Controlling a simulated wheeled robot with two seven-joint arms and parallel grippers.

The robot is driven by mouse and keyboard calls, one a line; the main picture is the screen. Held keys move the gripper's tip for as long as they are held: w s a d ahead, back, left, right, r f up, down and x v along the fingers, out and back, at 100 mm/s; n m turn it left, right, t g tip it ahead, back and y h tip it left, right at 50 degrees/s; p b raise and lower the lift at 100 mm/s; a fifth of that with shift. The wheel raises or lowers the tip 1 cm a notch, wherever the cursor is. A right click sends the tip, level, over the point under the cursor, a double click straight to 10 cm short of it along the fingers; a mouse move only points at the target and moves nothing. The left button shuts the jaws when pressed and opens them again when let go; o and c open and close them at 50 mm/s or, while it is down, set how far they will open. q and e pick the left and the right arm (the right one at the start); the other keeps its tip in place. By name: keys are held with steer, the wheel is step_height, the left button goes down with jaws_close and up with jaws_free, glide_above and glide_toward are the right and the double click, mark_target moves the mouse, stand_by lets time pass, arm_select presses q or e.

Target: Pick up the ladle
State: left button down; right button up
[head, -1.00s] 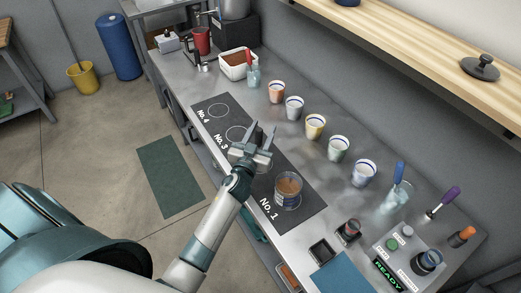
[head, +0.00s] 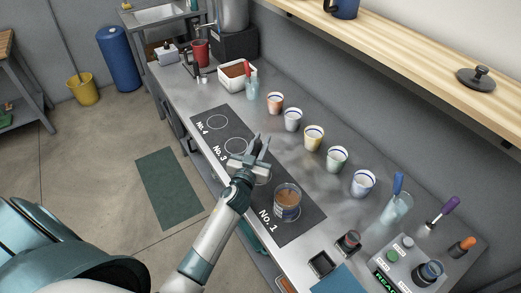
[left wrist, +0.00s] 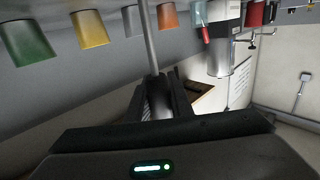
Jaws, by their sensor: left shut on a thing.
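My left gripper (head: 261,145) is over the dark mat, just beyond the cup of brown liquid (head: 287,203) at No. 1. In the left wrist view its fingers are shut on a thin grey metal rod (left wrist: 149,45), which looks like the handle of the ladle. The rod runs from between the fingers to the top edge of that view. The ladle's bowl does not show, and the rod cannot be made out in the head view. My right gripper is not in view.
A row of cups, including a yellow one (head: 313,138), stands along the bench behind the mat (head: 215,150). A clear jug with a blue-handled tool (head: 398,184) and a control box (head: 408,268) are at the right. A white tub (head: 237,78) stands at the far end.

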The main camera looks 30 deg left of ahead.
arm_select(q)
steer(key=w+d+r+b, duration=0.2)
steer(key=d+r+b, duration=0.1)
steer(key=d+r, duration=0.8)
steer(key=shift+w+d+b, duration=0.2)
steer(key=shift+w+b, duration=0.1)
steer(key=shift+b, duration=0.1)
stand_by(0.9)
